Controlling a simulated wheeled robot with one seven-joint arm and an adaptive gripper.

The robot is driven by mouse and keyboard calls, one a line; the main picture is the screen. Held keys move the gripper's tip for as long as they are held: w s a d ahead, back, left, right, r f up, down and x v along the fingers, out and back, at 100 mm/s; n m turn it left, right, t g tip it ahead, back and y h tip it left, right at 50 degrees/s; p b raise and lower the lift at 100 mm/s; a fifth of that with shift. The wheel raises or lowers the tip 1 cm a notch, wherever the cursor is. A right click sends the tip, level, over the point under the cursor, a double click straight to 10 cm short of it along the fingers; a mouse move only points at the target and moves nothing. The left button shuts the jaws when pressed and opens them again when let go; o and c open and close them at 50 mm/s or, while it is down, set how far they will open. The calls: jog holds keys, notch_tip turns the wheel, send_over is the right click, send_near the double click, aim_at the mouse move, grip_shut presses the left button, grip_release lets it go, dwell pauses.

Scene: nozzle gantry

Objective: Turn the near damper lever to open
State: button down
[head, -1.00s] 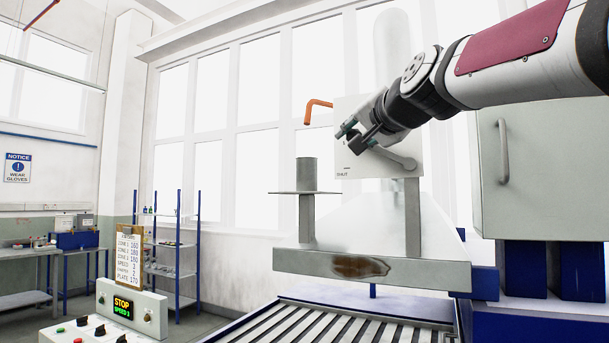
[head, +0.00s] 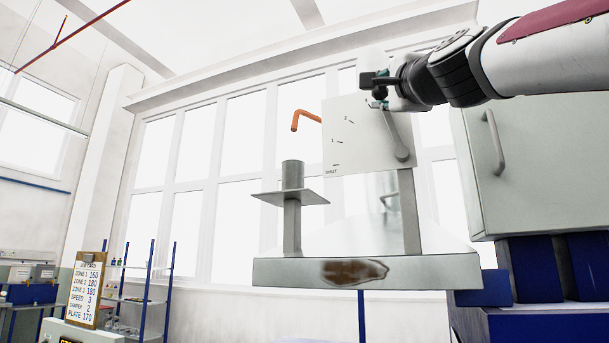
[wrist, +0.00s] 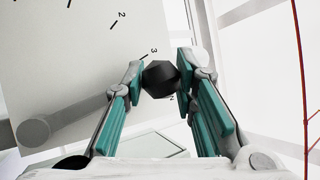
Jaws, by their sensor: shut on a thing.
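The near damper lever (head: 396,133) is a grey bar pivoted at the lower right of a pale square plate (head: 350,150). It points steeply up and slightly left. My gripper (head: 377,90) is shut on the black knob (wrist: 161,78) at the lever's end, with a teal-padded finger on each side in the wrist view. The plate's marks run from SHUT at its lower left up through numbers. In the wrist view the knob sits just past the 3 mark, beside a partly hidden label ending in N.
An orange bent handle (head: 305,118) sticks out left of the plate. Below are a grey post with a flange (head: 291,197) and a hood edge with a rusty patch (head: 290,271). A grey cabinet (head: 505,120) stands close on the right. A job card (head: 86,292) hangs lower left.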

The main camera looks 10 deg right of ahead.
jog(key=shift+s+d+r+m+t+h+b, duration=0.15)
jog(key=shift+s+d+m+h+b, duration=0.15)
jog(key=shift+m+h, duration=0.3)
jog(key=shift+s+d+f+m+t+h+b, duration=0.1)
jog(key=shift+s+d+m+h+b, duration=0.1)
jog(key=shift+d+m+h+b, duration=0.35)
jog(key=shift+s+d+r+m+t+h+b, duration=0.15)
jog(key=shift+s+d+m+h+b, duration=0.15)
jog(key=shift+m, duration=0.45)
jog(key=c, duration=1.3)
grip_release()
jog(key=shift+d, duration=0.1)
jog(key=shift+f, duration=0.1)
jog(key=shift+a, duration=0.2)
jog(key=v, duration=1.2)
jog(key=shift+f, duration=0.1)
